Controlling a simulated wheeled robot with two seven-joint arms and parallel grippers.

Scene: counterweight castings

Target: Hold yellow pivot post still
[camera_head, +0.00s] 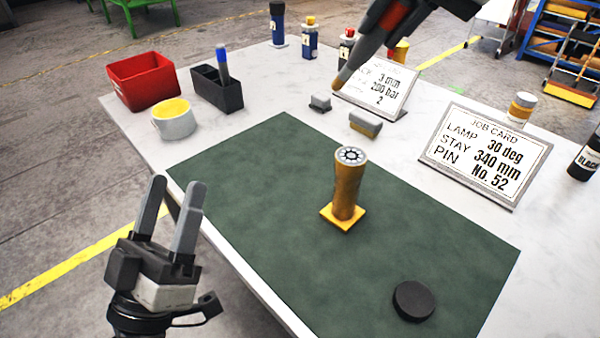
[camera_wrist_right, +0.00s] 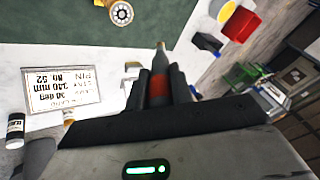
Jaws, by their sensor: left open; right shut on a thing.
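The yellow pivot post (camera_head: 347,190) stands upright on its square yellow foot on the green mat (camera_head: 270,200). Its top shows a pale disc with a ring of dark holes. The post's top also shows in the right wrist view (camera_wrist_right: 121,13). My left gripper (camera_head: 174,200) is open and empty, left of the post and apart from it, near the table's front edge. My right gripper (camera_wrist_right: 158,80) is shut on a dark pen-like tool with a red band (camera_wrist_right: 159,88). The tool (camera_head: 352,68) points down-left in the head view, its brass-coloured tip behind the post and clear of it.
A black disc (camera_head: 413,301) lies on the mat. Small grey blocks (camera_head: 365,124) sit behind it. Two cards (camera_head: 484,157) (camera_head: 381,84) stand at the back. A red bin (camera_head: 147,81), a yellow-filled cup (camera_head: 173,119) and a black holder (camera_head: 217,92) stand at the left.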

